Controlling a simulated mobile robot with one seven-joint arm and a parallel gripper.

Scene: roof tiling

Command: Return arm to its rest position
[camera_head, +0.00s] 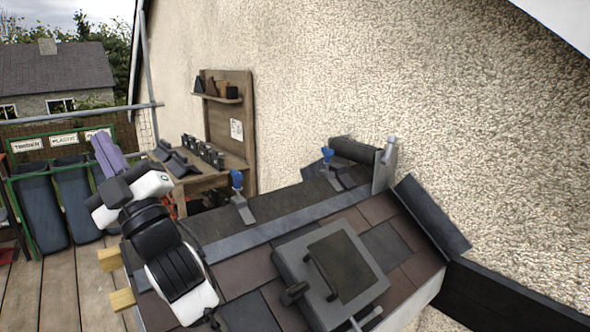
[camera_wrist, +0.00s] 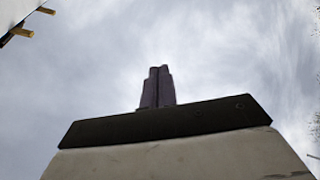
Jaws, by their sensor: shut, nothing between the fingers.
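My arm rises at the left of the tiled roof section (camera_head: 222,258) in the head view. My gripper (camera_head: 104,148) has purple fingers that point up and away from the roof, and it is clear of everything around it. In the wrist view the fingers (camera_wrist: 158,86) are pressed together with nothing between them, against cloudy sky. The lower part of my arm hides some of the roof's left edge.
The roof carries a grey hatch (camera_head: 290,262) with a dark panel, blue-handled clamps (camera_head: 238,184) and a dark roll (camera_head: 353,151). A wooden workbench (camera_head: 205,178) with dark parts stands behind. Bins (camera_head: 40,207) stand at left. The rough wall (camera_head: 430,110) bounds the right.

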